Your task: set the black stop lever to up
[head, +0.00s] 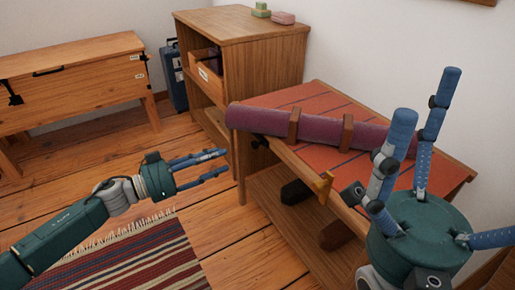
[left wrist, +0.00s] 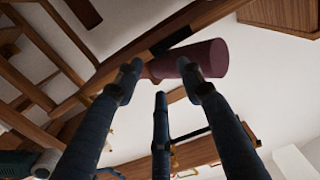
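A small black part (head: 258,141) sits at the front edge of the red-topped bench (head: 345,187), just below the left end of the purple roll (head: 255,119). It may be the stop lever, but it is too small to tell or to read its position. In the left wrist view a black bar (left wrist: 172,40) lies along a wooden edge beside the roll (left wrist: 208,58). My left gripper (head: 227,161) is open and empty, in the air left of the bench and apart from it. My right gripper (head: 428,98) is open and empty, in front of the bench's right part.
A wooden clamp-like piece (head: 323,186) stands at the bench's front edge. Dark blocks (head: 297,192) show below the top. A wooden cabinet (head: 262,55) stands behind, and a wooden chest (head: 75,85) with black fittings at left. A striped rug (head: 140,262) lies on the floor.

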